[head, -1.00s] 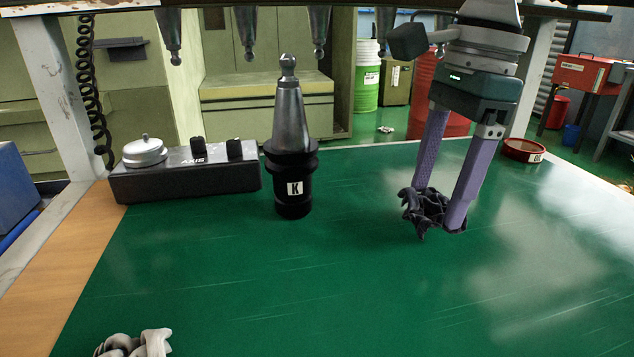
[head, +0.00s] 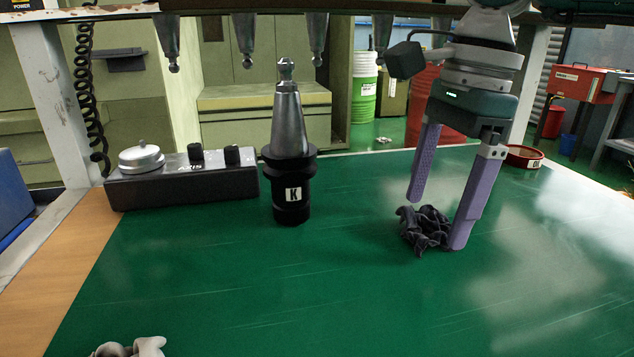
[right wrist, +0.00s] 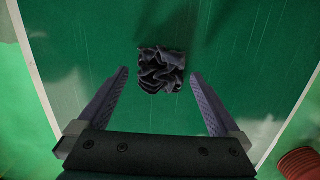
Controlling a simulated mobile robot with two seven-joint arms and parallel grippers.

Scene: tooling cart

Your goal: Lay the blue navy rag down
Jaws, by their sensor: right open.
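The navy rag (head: 425,229) is a crumpled dark bundle resting on the green mat (head: 330,270), right of the black tool holder. In the right wrist view the rag (right wrist: 161,70) lies just beyond and between the fingertips, with green showing on both sides of it. My right gripper (head: 436,222) is open above and around the rag, with one purple finger at its right side and the other raised behind it. My right gripper (right wrist: 160,75) holds nothing. My left gripper is not in view.
A tool holder marked K (head: 290,160) stands upright left of the rag. A black AXIS control box (head: 185,182) is at the back left. A red round dish (head: 524,157) sits at the back right. A pale crumpled cloth (head: 130,348) lies at the front left. The middle front is clear.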

